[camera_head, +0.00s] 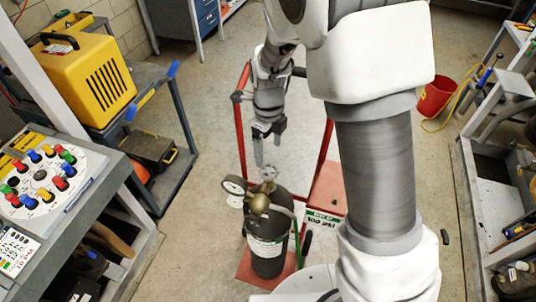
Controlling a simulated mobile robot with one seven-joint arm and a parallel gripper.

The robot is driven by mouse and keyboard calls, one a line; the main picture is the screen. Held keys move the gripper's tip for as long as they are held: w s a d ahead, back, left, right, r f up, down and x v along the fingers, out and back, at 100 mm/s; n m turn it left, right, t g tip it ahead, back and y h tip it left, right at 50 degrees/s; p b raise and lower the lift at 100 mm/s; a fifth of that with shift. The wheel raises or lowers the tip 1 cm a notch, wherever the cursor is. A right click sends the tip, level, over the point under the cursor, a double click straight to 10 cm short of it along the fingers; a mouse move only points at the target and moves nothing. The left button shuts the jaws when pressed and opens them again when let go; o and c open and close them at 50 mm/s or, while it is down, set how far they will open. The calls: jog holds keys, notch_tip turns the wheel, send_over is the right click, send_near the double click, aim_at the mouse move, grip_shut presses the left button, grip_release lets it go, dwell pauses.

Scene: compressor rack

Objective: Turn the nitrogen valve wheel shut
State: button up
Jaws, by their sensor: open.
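A dark nitrogen cylinder (266,245) stands upright on a red cart in the lower middle. A small pale valve wheel (268,172) sits at its top, above a brass regulator (257,203) with round gauges (235,186). My gripper (268,150) points down just above and behind the wheel in the picture. Its dark fingers are apart with nothing visible between them. The fingertips are close to the wheel, but I cannot tell whether they touch it.
The cart's red frame (242,135) rises on both sides of my gripper. A green strap or hose (296,228) runs down the cylinder's right side. A red bucket (435,97) stands at right.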

aim_at(269, 170)
notch_tip(269, 170, down, 9)
jog(key=b, duration=0.7)
jog(key=shift+r, duration=0.15)
jog(key=shift+r+n+b, duration=0.2)
jog(key=shift+n+b, duration=0.1)
jog(key=shift+n, duration=0.9)
jog(key=n, duration=0.3)
jog(key=shift+d+r, duration=0.1)
jog(key=shift+r, duration=0.05)
jog(key=n, duration=0.5)
jog(key=shift+p, duration=0.3)
jog(key=n, duration=0.5)
jog(key=shift+n, duration=0.4)
jog(key=n+p, duration=0.1)
jog(key=n, duration=0.3)
jog(key=shift+n, duration=0.4)
jog(key=c, duration=1.1)
